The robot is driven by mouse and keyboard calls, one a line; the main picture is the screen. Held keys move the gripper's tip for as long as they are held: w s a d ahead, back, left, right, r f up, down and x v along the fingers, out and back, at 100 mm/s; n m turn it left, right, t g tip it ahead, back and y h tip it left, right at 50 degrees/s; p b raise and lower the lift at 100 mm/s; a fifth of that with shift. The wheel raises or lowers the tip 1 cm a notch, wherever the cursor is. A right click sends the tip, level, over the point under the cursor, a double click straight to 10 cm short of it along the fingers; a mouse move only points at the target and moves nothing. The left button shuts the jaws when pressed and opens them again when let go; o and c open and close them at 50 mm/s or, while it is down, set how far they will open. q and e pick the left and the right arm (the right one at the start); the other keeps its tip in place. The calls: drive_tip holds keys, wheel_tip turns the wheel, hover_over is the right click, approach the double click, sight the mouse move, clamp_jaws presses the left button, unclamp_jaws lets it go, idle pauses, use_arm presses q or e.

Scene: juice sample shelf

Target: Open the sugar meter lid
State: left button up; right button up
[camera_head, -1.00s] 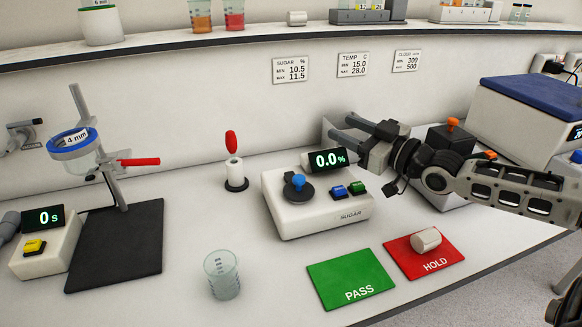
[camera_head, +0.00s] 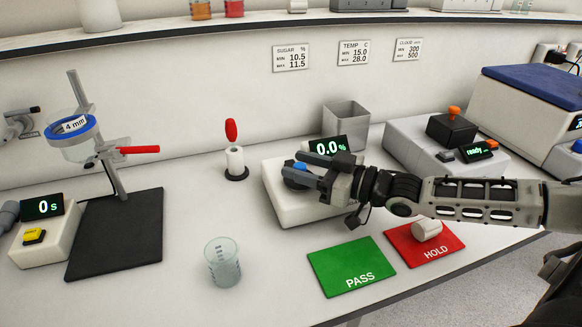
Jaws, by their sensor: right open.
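The sugar meter (camera_head: 277,193) is a white box on the bench with a small display reading 0.0%. Its round black lid with a blue knob (camera_head: 300,166) is partly hidden behind my right gripper's fingers. My right gripper (camera_head: 301,168) reaches in from the right over the meter, open, with its fingertips at the blue knob. I cannot tell whether the fingers touch the knob. The meter's buttons and label are hidden by the gripper. My left gripper is not in view.
A clear beaker (camera_head: 222,262) stands in front. A green PASS mat (camera_head: 350,267) and a red HOLD mat (camera_head: 405,247) with a white cylinder (camera_head: 427,230) lie front right. A grey bin (camera_head: 346,122) stands behind the meter. A red-handled tool (camera_head: 232,131) stands to its left.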

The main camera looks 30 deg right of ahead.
drive_tip(key=shift+x, duration=1.3)
clamp_jaws()
